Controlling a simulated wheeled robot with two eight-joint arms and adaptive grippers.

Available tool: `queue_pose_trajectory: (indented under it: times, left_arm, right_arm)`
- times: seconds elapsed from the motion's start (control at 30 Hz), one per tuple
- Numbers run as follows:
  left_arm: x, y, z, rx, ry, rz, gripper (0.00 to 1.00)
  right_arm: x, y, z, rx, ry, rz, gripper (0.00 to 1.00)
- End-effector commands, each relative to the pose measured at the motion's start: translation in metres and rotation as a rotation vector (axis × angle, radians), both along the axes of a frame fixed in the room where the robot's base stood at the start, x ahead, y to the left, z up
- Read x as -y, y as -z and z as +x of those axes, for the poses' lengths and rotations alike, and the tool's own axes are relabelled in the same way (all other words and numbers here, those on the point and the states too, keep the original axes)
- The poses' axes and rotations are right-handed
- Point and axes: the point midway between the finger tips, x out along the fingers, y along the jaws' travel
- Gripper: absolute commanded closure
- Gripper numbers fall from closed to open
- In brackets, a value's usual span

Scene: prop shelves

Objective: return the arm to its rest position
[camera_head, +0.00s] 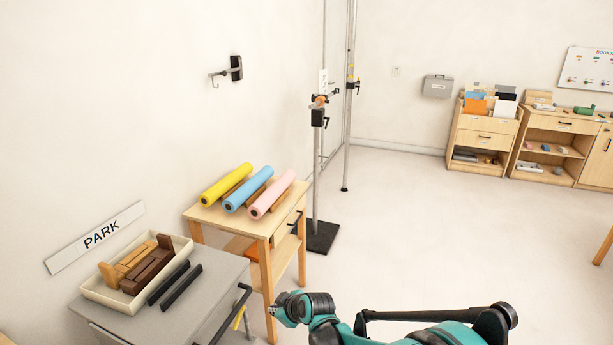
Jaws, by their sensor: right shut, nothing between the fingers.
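My right arm (440,330), teal and black, comes in from the bottom right and reaches left along the lower edge. Its gripper (274,311) shows small at the arm's left end, shut with nothing in it. It shows in front of the floor and close to the legs of the small wooden table (230,222) in the picture; I cannot tell the gap between them. My left arm and left gripper are not in view.
Yellow, blue and pink rolls (271,200) lie on the wooden table. A grey cabinet (205,290) at lower left bears a cream tray (178,246) of wooden pieces and dark bars. A metal stand (316,180) stands behind the table. Shelves (485,138) line the back right. The middle floor is clear.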

Motion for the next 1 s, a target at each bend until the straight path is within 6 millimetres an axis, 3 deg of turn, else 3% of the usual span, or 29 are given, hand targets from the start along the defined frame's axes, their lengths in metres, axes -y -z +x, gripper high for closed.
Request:
queue_pose_trajectory:
  times: [0.03,0.2,0.4,0.6,0.8,1.0]
  left_arm:
    - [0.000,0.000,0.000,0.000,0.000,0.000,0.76]
    - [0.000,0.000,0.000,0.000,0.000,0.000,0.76]
    - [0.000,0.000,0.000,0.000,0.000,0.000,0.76]
    - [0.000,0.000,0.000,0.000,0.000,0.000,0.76]
    - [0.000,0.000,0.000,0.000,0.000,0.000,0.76]
    - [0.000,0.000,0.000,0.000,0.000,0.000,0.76]
  right_arm:
    - [0.021,-0.019,-0.010,-0.020,0.052,0.005,1.00]
    - [0.085,-0.066,-0.048,-0.087,0.235,0.032,1.00]
    - [0.155,-0.101,-0.109,-0.154,0.459,0.067,1.00]
    - [0.215,-0.112,-0.180,-0.206,0.687,0.111,1.00]
    - [0.255,-0.104,-0.240,-0.238,0.882,0.152,1.00]
    - [0.272,-0.095,-0.266,-0.249,0.974,0.174,1.00]
